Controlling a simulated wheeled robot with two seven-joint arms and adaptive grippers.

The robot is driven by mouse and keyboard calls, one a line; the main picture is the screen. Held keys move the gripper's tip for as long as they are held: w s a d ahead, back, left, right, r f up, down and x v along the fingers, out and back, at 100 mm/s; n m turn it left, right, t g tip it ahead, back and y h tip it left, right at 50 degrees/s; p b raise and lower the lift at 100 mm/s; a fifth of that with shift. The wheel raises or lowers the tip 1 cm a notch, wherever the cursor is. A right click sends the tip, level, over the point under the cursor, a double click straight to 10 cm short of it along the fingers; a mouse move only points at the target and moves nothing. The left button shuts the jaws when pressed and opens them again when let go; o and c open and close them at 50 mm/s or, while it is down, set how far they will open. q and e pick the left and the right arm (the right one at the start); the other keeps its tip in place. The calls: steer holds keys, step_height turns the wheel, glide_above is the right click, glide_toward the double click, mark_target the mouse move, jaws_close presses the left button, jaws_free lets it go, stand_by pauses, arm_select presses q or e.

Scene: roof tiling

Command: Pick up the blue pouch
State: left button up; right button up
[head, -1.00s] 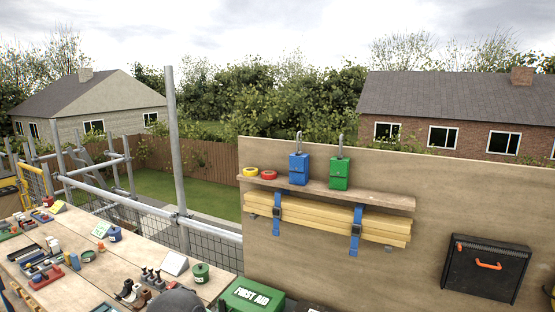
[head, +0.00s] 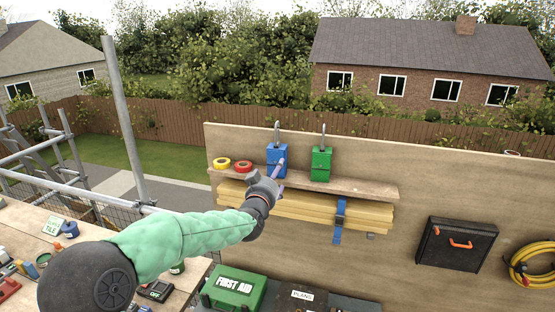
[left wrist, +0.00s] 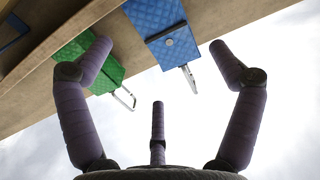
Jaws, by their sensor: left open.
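The blue pouch (head: 277,155) stands upright on the wooden shelf, with a metal clip on top. My left gripper (head: 275,178) is in front of its lower part and hides some of it. In the left wrist view the blue pouch (left wrist: 172,42) appears upside down, ahead of and between the spread fingertips of my open left gripper (left wrist: 160,45). Nothing is held; I see no clear contact. My right gripper is out of view.
A green pouch (head: 321,164) stands just right of the blue one. Yellow (head: 222,164) and red (head: 243,167) tape rolls lie to its left on the shelf (head: 365,189). Strapped yellow timber (head: 375,215) hangs below. A first aid box (head: 236,287) stands lower down.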

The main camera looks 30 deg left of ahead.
mark_target(276, 151)
arm_select(q)
steer(key=shift+p+x, duration=1.35)
steer(key=shift+x, duration=3.15)
steer(key=shift+d, duration=0.15)
steer(key=shift+c, duration=0.3)
steer(key=c, duration=0.9)
steer(key=shift+r, duration=0.15)
steer(key=shift+c, duration=1.1)
steer(key=shift+r, duration=0.1)
